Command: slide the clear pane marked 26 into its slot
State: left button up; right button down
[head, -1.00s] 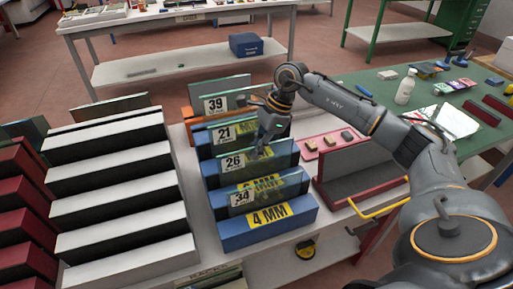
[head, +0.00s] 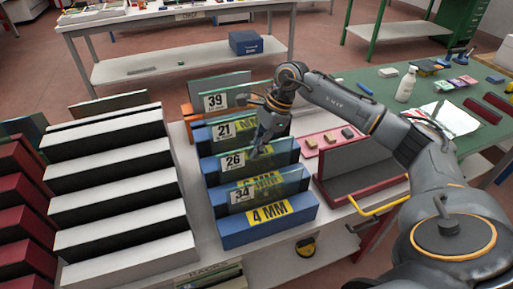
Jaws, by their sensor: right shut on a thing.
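The clear pane marked 26 (head: 233,161) stands upright among the blue stepped rack's (head: 240,234) rows, between the panes marked 21 (head: 223,129) and 34 (head: 241,195). My right gripper (head: 257,152) reaches down to its upper edge, right of the white label, and is shut on it. The pane's lower edge is hidden behind the blue bar in front, so I cannot tell how deep it sits in its slot. My left gripper is not in view.
The pane marked 39 (head: 215,102) stands behind. White stepped racks (head: 120,215) are to the left and dark red racks (head: 20,210) at far left. A red-framed stand (head: 355,183) is close on the right. A green table (head: 385,88) holds a bottle (head: 406,85).

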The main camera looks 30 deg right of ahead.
jog(key=shift+f, duration=0.15)
jog(key=c, duration=1.4)
grip_release()
jog(key=shift+c, duration=0.2)
jog(key=v, duration=1.2)
jog(key=shift+s, duration=0.1)
